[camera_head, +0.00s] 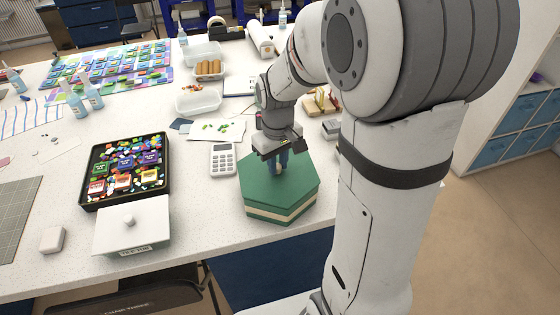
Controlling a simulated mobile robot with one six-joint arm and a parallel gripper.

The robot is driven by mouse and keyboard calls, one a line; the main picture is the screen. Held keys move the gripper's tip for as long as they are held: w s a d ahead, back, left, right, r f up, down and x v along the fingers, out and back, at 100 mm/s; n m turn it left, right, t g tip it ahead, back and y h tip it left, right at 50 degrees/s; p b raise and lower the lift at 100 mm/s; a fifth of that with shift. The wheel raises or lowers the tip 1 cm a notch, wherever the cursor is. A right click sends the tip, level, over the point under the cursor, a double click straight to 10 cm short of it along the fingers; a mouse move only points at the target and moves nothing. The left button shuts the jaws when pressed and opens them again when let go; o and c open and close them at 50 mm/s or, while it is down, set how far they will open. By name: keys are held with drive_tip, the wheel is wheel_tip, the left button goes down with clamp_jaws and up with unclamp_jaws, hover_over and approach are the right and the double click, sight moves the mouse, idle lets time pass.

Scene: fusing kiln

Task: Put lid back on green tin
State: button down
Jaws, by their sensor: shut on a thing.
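The green hexagonal lid (270,193) is over the green tin (262,217) near the table's front edge. A cream band shows between the lid's green top and the green bottom edge. The lid looks level and lined up with the tin. I cannot tell whether it is fully seated. My gripper (279,168) points down at the lid's middle and is shut on the lid's small pale knob, which the fingers partly hide.
A calculator (222,160) lies just left of the tin. A black tray (125,165) of coloured pieces and a white lidded box (131,226) stand further left. Clear plastic tubs (198,98) are behind. White table shows between the box and the tin.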

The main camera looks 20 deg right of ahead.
drive_tip(key=c, duration=0.7)
unclamp_jaws()
drive_tip(key=shift+c, duration=0.2)
drive_tip(key=shift+r, duration=0.1)
drive_tip(key=shift+r+p, duration=2.65)
drive_tip(key=shift+r, duration=0.8)
drive_tip(key=shift+c, duration=0.5)
clamp_jaws()
